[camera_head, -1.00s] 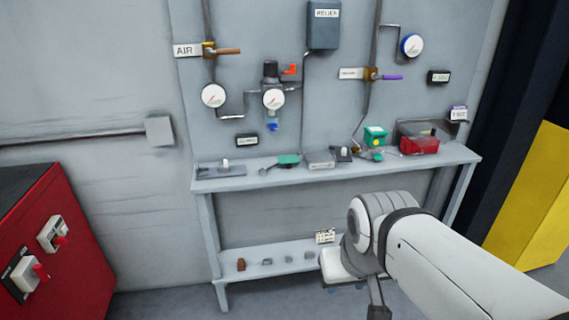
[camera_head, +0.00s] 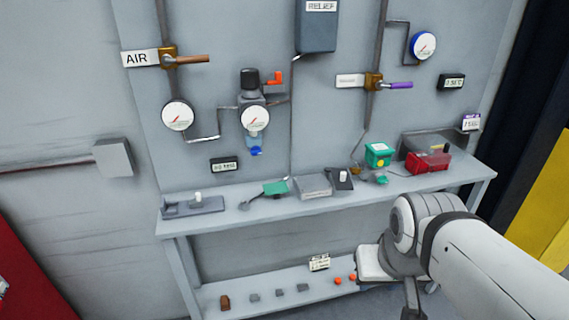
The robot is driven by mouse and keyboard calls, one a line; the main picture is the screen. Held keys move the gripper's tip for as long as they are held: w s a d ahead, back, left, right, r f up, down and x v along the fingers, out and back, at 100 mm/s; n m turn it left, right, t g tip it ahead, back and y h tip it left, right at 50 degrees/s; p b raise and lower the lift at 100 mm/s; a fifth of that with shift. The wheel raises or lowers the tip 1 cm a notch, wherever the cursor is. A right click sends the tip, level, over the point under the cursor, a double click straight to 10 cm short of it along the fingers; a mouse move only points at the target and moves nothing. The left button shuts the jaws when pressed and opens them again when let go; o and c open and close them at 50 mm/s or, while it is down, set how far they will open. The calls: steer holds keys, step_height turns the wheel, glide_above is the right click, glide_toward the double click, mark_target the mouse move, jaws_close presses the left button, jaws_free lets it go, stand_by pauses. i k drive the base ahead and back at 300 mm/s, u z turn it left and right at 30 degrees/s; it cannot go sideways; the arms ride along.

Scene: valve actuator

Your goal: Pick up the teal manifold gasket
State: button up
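Two small green to teal pieces lie on the grey bench (camera_head: 235,214) in the head view. One is a flat green piece (camera_head: 275,188) left of the middle, beside a dark slim part. The other is a small teal piece (camera_head: 381,179) in front of a green box (camera_head: 377,154). They are too small to tell which is the manifold gasket. My arm's end is at lower right, in front of the bench and apart from both pieces. A dark part (camera_head: 411,298) of it points down toward the bottom edge; its fingers cannot be made out.
A grey tray (camera_head: 314,187), a dark fixture (camera_head: 193,206) and a red box (camera_head: 428,162) stand on the bench. The lower shelf (camera_head: 240,306) holds several small parts. Gauges, valves and pipes are on the wall panel above. The bench's front left stretch is mostly clear.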

mark_target(276, 187)
steer(key=u, duration=0.3)
steer(key=i, duration=1.1)
steer(key=u, duration=0.75)
